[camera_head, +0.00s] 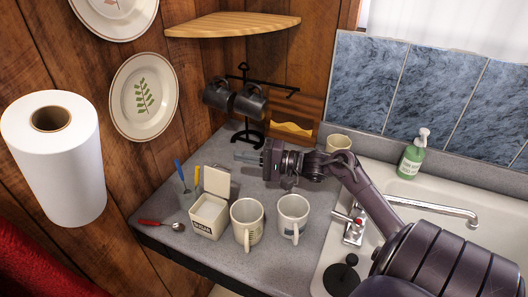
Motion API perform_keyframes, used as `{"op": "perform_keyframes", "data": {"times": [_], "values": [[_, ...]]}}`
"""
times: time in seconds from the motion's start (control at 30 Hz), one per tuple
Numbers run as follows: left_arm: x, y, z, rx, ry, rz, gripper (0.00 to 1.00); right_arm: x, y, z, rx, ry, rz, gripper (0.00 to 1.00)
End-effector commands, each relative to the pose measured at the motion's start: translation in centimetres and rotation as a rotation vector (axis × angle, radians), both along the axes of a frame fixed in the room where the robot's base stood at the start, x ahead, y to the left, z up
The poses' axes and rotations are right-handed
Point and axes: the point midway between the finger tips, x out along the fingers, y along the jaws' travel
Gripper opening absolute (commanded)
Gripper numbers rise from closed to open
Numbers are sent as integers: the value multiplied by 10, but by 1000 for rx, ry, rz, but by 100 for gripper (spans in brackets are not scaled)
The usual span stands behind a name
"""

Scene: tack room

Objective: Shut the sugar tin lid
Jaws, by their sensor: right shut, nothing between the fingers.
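The sugar tin (206,219) is a small cream box with a dark label, standing on the grey counter. Its lid (216,181) is open and stands up at the tin's back side. My right gripper (240,157) is shut and empty, pointing left above the counter. It is behind the raised lid and apart from it in the picture. My left gripper does not show.
Two cream mugs (247,222) (293,215) stand right of the tin. A red-handled spoon (162,225) lies left, with blue and yellow handles nearby. A black mug stand (245,108) is behind my gripper. A sink (460,200) fills the right side.

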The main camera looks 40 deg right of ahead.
Motion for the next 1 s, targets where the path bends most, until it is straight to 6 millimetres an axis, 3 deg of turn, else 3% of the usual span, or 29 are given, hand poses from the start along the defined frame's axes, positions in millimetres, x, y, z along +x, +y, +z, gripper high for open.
{"op": "perform_keyframes", "data": {"times": [0.1,0.3,0.77,1.0], "values": [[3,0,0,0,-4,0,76,-9,19,0,0,0,1,0],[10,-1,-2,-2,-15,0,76,-15,34,1,-1,1,-1,0],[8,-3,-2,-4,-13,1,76,-15,36,2,-8,-3,-1,0],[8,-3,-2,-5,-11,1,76,-3,37,6,-94,-39,0,0]]}}
